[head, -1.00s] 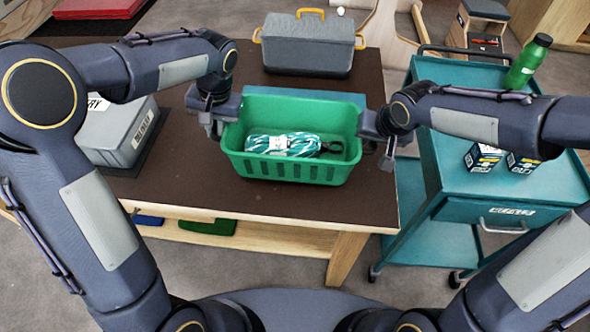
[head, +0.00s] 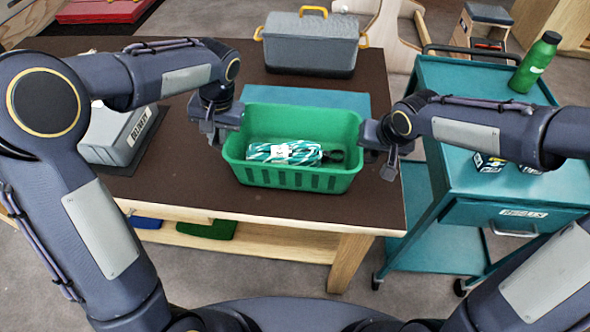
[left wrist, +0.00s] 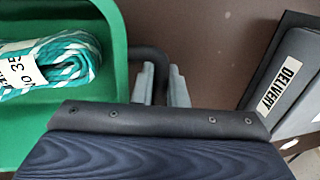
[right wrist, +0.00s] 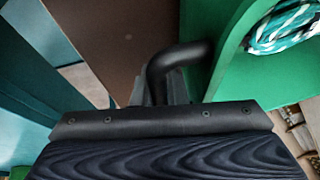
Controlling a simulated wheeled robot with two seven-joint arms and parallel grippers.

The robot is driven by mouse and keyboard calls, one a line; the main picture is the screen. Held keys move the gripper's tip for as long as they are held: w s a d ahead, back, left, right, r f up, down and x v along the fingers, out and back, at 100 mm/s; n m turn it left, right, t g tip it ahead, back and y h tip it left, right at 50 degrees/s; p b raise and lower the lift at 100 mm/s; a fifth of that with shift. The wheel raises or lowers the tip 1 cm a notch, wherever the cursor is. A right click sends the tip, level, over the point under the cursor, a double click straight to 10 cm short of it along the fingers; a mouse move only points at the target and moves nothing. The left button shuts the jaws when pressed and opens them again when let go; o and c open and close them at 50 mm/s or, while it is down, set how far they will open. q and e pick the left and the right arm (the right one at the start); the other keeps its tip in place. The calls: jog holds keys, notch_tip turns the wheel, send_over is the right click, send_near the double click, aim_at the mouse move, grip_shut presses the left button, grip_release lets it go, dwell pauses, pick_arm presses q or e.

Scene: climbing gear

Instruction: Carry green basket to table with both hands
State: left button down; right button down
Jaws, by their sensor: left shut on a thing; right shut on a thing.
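The green basket (head: 295,178) is over the brown table (head: 160,190), with a teal-and-white coiled rope (head: 285,152) inside it. I cannot tell for sure whether its bottom touches the table. My left gripper (head: 217,133) is shut on the black handle at the basket's left end; the handle (left wrist: 150,62) shows between the fingers in the left wrist view. My right gripper (head: 388,160) is shut on the black handle at the right end, and that handle (right wrist: 175,62) shows in the right wrist view. The basket looks about level.
A teal mat (head: 350,101) lies on the table behind the basket. A grey bin with yellow handles (head: 310,45) stands at the back, and a grey delivery box (head: 118,135) at the left. A teal cart (head: 470,205) with a green bottle (head: 536,62) stands at the right.

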pick_arm(q)
jog(key=shift+f+b, duration=0.3)
jog(key=shift+f, duration=0.2)
pick_arm(e)
jog(key=shift+f, duration=0.55)
pick_arm(q)
jog(key=c, duration=1.7)
grip_release()
jog(key=shift+r, duration=0.2)
jog(key=shift+c, duration=0.2)
pick_arm(e)
jog(key=c, duration=1.7)
grip_release()
jog(key=shift+r, duration=0.2)
pick_arm(q)
jog(key=shift+o, duration=1.4)
pick_arm(e)
jog(key=shift+o, duration=1.2)
jog(key=shift+s+r, duration=0.1)
jog(key=shift+r, duration=0.15)
pick_arm(q)
notch_tip(320, 180, up, 8)
jog(key=d, duration=0.1)
jog(key=shift+d, duration=0.25)
pick_arm(e)
jog(key=v, duration=1.1)
jog(key=shift+s+r, duration=0.15)
jog(key=shift+r, duration=0.1)
pick_arm(q)
jog(key=shift+s+f, duration=0.1)
